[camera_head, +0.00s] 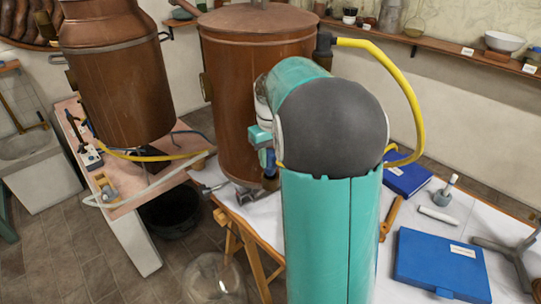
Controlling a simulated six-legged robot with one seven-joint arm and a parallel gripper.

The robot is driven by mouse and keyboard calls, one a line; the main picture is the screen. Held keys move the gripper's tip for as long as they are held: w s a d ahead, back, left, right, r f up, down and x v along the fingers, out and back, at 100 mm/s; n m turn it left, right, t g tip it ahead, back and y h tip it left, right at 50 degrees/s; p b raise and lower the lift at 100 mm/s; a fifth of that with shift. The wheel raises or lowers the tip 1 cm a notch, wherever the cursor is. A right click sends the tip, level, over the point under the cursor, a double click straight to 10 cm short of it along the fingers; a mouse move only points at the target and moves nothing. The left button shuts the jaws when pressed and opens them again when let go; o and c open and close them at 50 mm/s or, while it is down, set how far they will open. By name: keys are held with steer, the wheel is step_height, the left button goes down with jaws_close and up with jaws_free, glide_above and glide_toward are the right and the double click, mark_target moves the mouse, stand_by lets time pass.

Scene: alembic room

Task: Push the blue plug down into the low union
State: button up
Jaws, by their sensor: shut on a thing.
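My gripper (264,151) shows only in part, left of my large teal arm link, in front of the lower wall of the middle copper vessel (228,110). It is shut on a small blue piece that looks like the blue plug (267,160). A small brownish fitting, probably the low union (270,182), sits just below it near the foot of the vessel. My arm hides much of this spot, so I cannot tell whether the plug touches the union or how deep it sits.
A yellow hose (405,82) arches from an upper fitting (324,44) and passes behind my arm. A blue case (443,262), a smaller blue box (408,178) and a white cylinder (438,216) lie on the right table. Another copper vessel (118,85) stands left. A glass flask (213,278) is below.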

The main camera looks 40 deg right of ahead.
mark_target(271, 166)
steer(key=shift+f, duration=1.9)
stand_by(3.6)
steer(key=o, duration=1.1)
steer(key=shift+r, duration=0.1)
steer(key=shift+r, duration=3.4)
